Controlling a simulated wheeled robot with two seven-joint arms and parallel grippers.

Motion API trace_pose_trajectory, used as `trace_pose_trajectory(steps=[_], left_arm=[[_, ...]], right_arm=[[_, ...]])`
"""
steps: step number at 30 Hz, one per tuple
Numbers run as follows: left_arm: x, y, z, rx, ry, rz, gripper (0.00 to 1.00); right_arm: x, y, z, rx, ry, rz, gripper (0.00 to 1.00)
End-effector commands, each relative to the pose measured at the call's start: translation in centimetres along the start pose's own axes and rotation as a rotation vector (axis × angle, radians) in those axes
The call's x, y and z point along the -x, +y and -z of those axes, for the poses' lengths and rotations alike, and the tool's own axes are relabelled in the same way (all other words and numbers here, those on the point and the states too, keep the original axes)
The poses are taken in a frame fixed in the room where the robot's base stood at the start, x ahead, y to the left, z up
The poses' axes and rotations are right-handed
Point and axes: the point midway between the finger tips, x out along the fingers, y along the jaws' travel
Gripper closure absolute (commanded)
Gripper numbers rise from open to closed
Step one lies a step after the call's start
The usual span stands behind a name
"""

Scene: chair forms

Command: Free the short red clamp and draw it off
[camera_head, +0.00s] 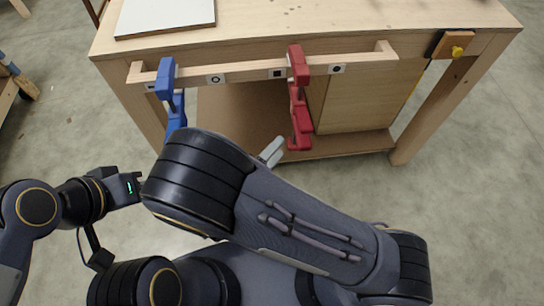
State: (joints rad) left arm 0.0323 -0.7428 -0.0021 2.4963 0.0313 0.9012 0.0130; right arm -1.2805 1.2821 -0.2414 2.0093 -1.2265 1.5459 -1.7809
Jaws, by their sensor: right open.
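The red clamp (299,120) sits on the light wooden rail (240,76) along the bench's front, right of the rail's middle. Its head stands over the rail and its body hangs below. Whether its jaw is tight cannot be told. My right gripper (272,151) shows only as pale grey finger parts behind my large right arm, just below and left of the red clamp, apart from it in the picture. Its fingertips hold nothing visible.
A blue clamp (168,85) hangs on the same rail to the left. A white board (165,15) lies on the bench top (350,20). A dark-and-wood block with a yellow knob (456,50) is at the right corner. My right arm hides much of the space below the bench.

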Motion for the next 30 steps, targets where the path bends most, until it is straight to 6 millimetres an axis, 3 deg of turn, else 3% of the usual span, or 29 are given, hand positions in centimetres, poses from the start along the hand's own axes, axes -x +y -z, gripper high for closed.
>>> trace_pose_trajectory(steps=[5,13,18,27,30], left_arm=[[-1.1,-0.5,-0.5,0.000,0.000,0.000,0.64],[0.2,0.1,0.1,0.000,0.000,0.000,0.64],[0.3,0.1,0.2,0.000,0.000,0.000,0.64],[0.3,0.1,0.1,0.000,0.000,0.000,0.64],[0.3,0.1,0.1,0.000,0.000,0.000,0.64]], right_arm=[[-3.5,0.3,0.1,-0.002,0.007,-0.002,0.52],[-7.7,-0.1,0.1,-0.001,0.006,-0.003,0.52],[-8.8,0.0,0.1,-0.003,0.004,-0.004,0.52],[-9.1,0.1,0.1,-0.003,0.004,-0.004,0.52],[-9.1,0.1,0.1,-0.003,0.004,-0.004,0.64]])
